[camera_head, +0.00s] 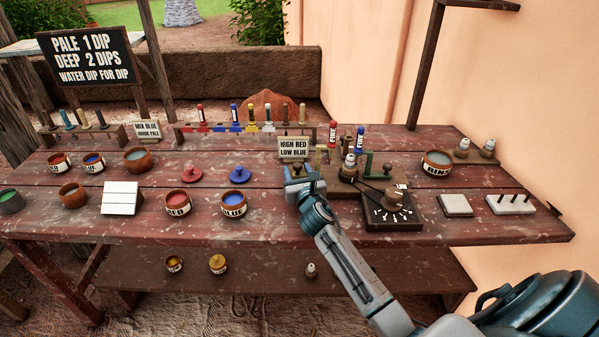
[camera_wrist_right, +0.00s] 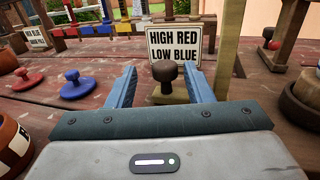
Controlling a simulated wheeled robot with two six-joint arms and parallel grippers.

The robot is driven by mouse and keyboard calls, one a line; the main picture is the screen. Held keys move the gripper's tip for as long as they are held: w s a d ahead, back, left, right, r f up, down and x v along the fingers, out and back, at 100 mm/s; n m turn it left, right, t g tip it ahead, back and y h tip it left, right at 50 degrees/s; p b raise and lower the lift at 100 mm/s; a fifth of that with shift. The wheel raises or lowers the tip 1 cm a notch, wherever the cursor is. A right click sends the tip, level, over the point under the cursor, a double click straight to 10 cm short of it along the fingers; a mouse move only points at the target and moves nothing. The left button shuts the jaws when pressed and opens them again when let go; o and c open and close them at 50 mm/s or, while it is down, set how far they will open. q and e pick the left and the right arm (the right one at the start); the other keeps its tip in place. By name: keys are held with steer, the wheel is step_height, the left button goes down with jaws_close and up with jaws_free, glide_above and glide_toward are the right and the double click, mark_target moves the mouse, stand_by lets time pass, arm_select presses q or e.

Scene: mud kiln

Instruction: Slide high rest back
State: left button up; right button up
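My right gripper (camera_head: 299,178) is at the left end of a wooden stand (camera_head: 345,190) on the table. In the right wrist view its two blue fingers (camera_wrist_right: 160,88) are apart, with a dark round knob (camera_wrist_right: 165,71) showing between them. I cannot tell whether the fingers touch the knob. Behind it stands a sign (camera_head: 293,148) reading HIGH RED LOW BLUE, also large in the wrist view (camera_wrist_right: 173,44). A pale upright post (camera_wrist_right: 228,45) rises just right of the fingers. Which part is the high rest is not clear. My left gripper is out of view.
A black dial box (camera_head: 391,213) sits right of the stand, and a green bracket (camera_head: 371,166) is behind it. Blue (camera_head: 240,176) and red (camera_head: 191,174) knobbed lids and paint pots (camera_head: 233,205) lie to the left.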

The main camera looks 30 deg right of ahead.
steer(key=v, duration=1)
steer(key=shift+a, duration=0.1)
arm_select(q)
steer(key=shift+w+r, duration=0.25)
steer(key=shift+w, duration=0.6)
arm_select(e)
steer(key=shift+s+a+r, duration=0.1)
steer(key=shift+s, duration=0.3)
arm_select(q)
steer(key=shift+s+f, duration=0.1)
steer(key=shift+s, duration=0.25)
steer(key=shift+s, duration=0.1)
